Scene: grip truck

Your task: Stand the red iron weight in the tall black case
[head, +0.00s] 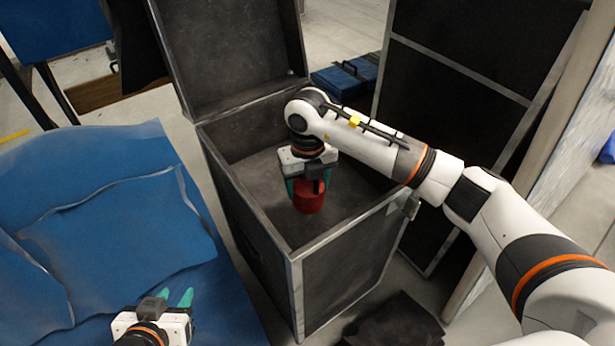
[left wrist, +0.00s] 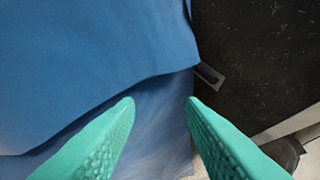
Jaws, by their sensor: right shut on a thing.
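The red iron weight (head: 309,203) is upright inside the tall black case (head: 297,258), whose lid stands open at the back. My right gripper (head: 307,188) reaches down into the case and is shut on the weight's upper part. Whether the weight's base touches the case floor is hard to tell. My left gripper (head: 178,297) is over the blue padding at lower left, outside the case. In the left wrist view its green fingers (left wrist: 163,105) are apart with nothing between them.
Blue quilted padding (head: 110,215) lies left of the case. A tall black panel (head: 455,100) stands to the right, with a blue toolbox (head: 345,78) behind the case. A dark crumpled cloth (head: 395,322) lies in front. The case floor around the weight looks clear.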

